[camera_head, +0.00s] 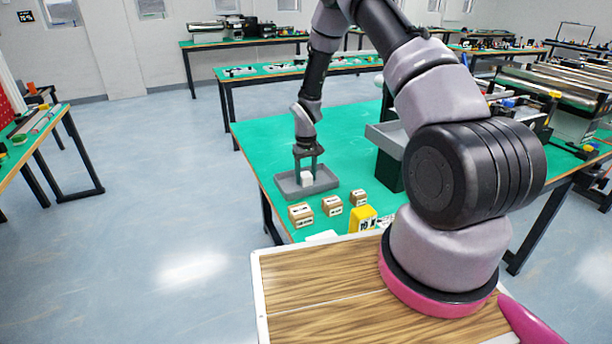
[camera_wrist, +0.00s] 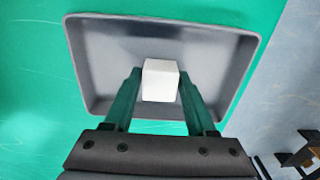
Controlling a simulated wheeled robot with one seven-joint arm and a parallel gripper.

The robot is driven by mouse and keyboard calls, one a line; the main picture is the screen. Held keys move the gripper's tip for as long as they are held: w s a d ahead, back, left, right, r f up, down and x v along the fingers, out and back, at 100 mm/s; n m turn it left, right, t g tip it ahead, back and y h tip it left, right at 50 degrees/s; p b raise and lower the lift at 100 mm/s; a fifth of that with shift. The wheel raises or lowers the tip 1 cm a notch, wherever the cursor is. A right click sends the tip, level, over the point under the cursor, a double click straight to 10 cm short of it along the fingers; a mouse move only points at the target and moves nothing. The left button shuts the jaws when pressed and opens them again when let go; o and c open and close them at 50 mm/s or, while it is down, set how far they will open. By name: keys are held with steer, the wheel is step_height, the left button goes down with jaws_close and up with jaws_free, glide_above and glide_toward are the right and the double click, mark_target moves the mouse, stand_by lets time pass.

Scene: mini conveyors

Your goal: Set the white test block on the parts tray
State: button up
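The white test block (camera_head: 307,179) sits within the grey parts tray (camera_head: 282,189), a shallow tray with raised walls on the green table. In the wrist view the block (camera_wrist: 160,82) is near the middle of the tray (camera_wrist: 95,60), and appears to rest on its floor. My gripper (camera_head: 306,172) points down over the tray with its fingers on either side of the block. In the wrist view the fingers (camera_wrist: 160,78) look slightly wider than the block, with narrow gaps. The block's underside is hidden.
Several small labelled boxes (camera_head: 332,206) stand in front of the tray, with a yellow labelled item (camera_head: 363,219) near the table's front edge. A grey-topped dark stand (camera_head: 388,138) is to the right. The green table (camera_head: 262,135) is clear behind the tray.

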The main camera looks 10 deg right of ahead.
steer(key=shift+o, duration=0.9)
step_height(320, 180, up, 13)
step_height(320, 180, up, 13)
steer(key=m+t, duration=0.1)
steer(key=t, duration=0.1)
glide_above(306, 175)
steer(key=s+d, duration=0.2)
steer(key=s, duration=0.1)
steer(key=s+d+r+m+t, duration=0.1)
steer(key=s+r, duration=0.2)
steer(key=r, duration=0.2)
steer(key=s+r+m, duration=0.1)
steer(key=s+r, duration=0.2)
steer(key=r, duration=0.2)
steer(key=s+r+m+t, duration=0.1)
steer(key=s+r, duration=0.3)
steer(key=s, duration=0.3)
steer(key=s+d+r+m+t+y, duration=0.1)
steer(key=s+r, duration=0.3)
steer(key=s, duration=0.3)
steer(key=s+r+m+t+y, duration=0.1)
steer(key=s+r+t, duration=0.1)
steer(key=s+r, duration=0.2)
steer(key=s, duration=0.3)
steer(key=shift+s+d+r, duration=0.15)
steer(key=shift+d+r, duration=0.1)
